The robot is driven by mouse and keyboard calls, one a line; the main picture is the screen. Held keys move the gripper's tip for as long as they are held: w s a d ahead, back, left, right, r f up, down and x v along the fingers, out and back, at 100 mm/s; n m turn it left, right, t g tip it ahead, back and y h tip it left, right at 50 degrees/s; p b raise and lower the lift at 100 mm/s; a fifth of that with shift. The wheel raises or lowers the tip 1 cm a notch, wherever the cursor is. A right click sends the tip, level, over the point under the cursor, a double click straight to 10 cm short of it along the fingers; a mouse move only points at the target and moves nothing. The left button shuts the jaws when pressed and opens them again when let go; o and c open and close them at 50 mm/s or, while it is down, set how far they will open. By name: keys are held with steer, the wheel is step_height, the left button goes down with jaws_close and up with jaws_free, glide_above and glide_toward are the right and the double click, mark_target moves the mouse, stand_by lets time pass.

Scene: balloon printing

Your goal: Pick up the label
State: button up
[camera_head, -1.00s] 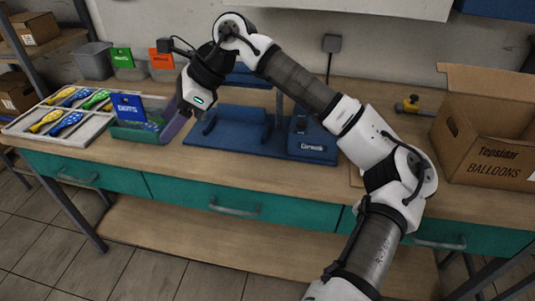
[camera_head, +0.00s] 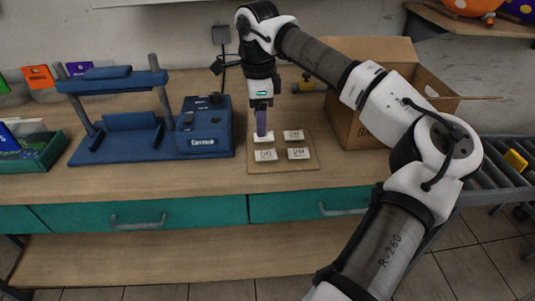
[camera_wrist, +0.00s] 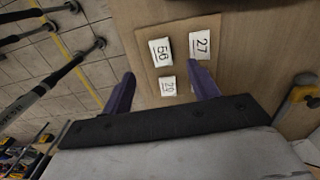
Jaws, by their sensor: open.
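Several white number labels lie on a light brown board (camera_head: 282,167) on the workbench. In the head view they stand in two rows: back left (camera_head: 264,138), back right (camera_head: 293,135), front left (camera_head: 265,155) and front right (camera_head: 298,154). My gripper (camera_head: 262,132) points down at the back left label, its purple fingers partly covering it. In the wrist view my gripper (camera_wrist: 160,72) is open and empty. A label (camera_wrist: 168,87) shows between its fingers; labels reading 56 (camera_wrist: 160,51) and 27 (camera_wrist: 200,45) lie beyond.
A blue press device (camera_head: 205,128) stands left of the board. An open cardboard box (camera_head: 350,125) stands close on the right, behind my arm. A yellow-handled tool (camera_head: 307,86) lies behind the board. A green bin (camera_head: 40,155) is at the far left.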

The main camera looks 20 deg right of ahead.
mark_target(261, 155)
step_height(261, 155, down, 8)
steer(key=shift+s+f+p, duration=0.1)
steer(key=shift+f+p, duration=0.15)
steer(key=shift+p, duration=0.8)
steer(key=shift+f, duration=0.55)
steer(key=shift+f+b, duration=0.25)
steer(key=shift+b, duration=0.1)
steer(key=c, duration=1.1)
